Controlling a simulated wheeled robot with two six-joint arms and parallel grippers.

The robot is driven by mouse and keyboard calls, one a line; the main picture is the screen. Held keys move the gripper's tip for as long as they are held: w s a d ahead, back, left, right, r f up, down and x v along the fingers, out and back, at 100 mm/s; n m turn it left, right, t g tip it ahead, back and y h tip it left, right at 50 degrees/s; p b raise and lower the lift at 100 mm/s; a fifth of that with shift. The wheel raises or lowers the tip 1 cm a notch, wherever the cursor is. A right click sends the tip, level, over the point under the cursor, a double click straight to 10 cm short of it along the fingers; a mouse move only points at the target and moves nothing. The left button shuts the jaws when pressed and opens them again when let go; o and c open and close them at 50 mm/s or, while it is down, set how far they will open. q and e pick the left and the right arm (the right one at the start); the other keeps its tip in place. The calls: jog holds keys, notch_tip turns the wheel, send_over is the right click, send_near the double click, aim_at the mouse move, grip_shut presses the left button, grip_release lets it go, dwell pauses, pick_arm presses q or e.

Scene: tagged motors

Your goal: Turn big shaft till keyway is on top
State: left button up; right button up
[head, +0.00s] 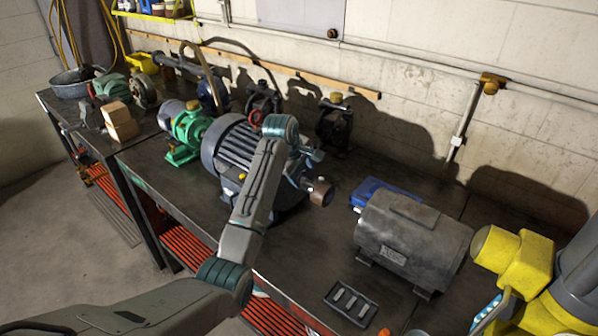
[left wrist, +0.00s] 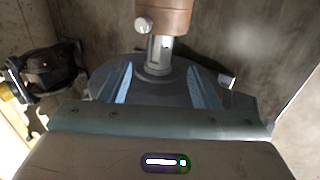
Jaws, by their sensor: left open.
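The big grey finned motor (head: 234,146) stands mid-bench in the head view, partly hidden by my left arm. Its shaft points right and carries a brown collar (head: 321,192). In the left wrist view, the bare metal shaft (left wrist: 160,50) comes out of a grey round face, with the brown collar (left wrist: 165,18) at the top edge. My left gripper (left wrist: 160,70) is open, its two pale blue fingers apart on either side of the shaft with gaps. In the head view my left gripper (head: 308,172) is beside the shaft. I cannot clearly make out the keyway. My right gripper is out of view.
A smaller grey motor (head: 410,238) and a blue item (head: 372,191) stand to the right. A black slotted tray (head: 351,303) lies near the front edge. A green pump (head: 187,131) is left of the big motor. A yellow machine (head: 520,262) fills the right corner.

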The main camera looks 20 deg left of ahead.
pick_arm(q)
jog(key=v, duration=0.3)
jog(key=shift+s+r+b, duration=0.1)
jog(key=shift+r+b, duration=0.1)
jog(key=shift+b, duration=0.15)
jog(key=shift+f, duration=0.1)
